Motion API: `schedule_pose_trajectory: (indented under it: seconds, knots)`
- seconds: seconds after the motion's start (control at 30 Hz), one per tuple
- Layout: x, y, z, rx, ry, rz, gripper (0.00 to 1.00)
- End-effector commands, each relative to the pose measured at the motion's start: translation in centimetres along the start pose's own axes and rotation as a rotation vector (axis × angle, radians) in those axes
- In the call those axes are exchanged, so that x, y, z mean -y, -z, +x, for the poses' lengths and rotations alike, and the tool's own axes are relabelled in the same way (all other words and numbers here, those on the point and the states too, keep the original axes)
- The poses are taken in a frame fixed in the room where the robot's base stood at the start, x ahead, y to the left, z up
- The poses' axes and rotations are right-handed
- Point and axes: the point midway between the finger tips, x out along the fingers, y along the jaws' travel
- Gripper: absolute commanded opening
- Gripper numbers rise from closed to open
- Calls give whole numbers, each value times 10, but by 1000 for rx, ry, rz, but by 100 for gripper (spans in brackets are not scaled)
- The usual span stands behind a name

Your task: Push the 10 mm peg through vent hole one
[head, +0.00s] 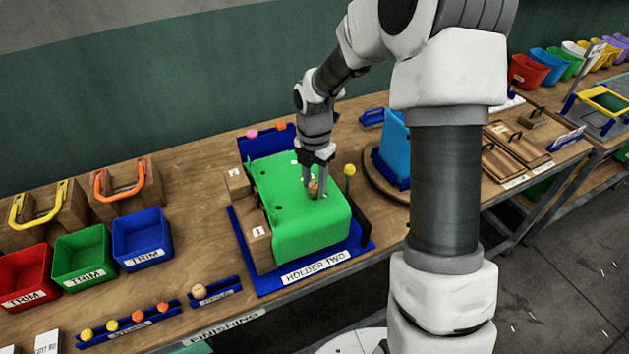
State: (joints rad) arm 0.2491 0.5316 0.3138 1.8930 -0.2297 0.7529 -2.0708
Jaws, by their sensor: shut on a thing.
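A green block (300,225) with a draped-looking top sits in the blue holder (352,250) labelled HOLDER TWO. Small dark holes (279,206) show in its top, left of my gripper. My gripper (315,190) points down over the right part of the green top and is shut on a peg with a tan knob (313,187). The peg's shaft is hidden, so I cannot tell whether it is in a hole. Its size is not readable. Wooden blocks marked 1 (258,232) and 2 (236,172) stand along the green block's left side.
A yellow ball on a stem (349,170) stands right of my gripper. Blue racks at the front hold a tan-knobbed piece (199,291) and several orange and yellow ones (137,316). TRIM bins (143,240) stand left. A blue piece (396,146) stands on a round base at right.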

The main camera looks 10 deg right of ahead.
Motion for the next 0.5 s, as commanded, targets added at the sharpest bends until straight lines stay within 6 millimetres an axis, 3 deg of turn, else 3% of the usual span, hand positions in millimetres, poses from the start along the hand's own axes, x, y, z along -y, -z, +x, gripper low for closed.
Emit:
schedule_pose_trajectory:
  seconds: [0.5]
  knots:
    - [0,0,-29,1,0,0,0]
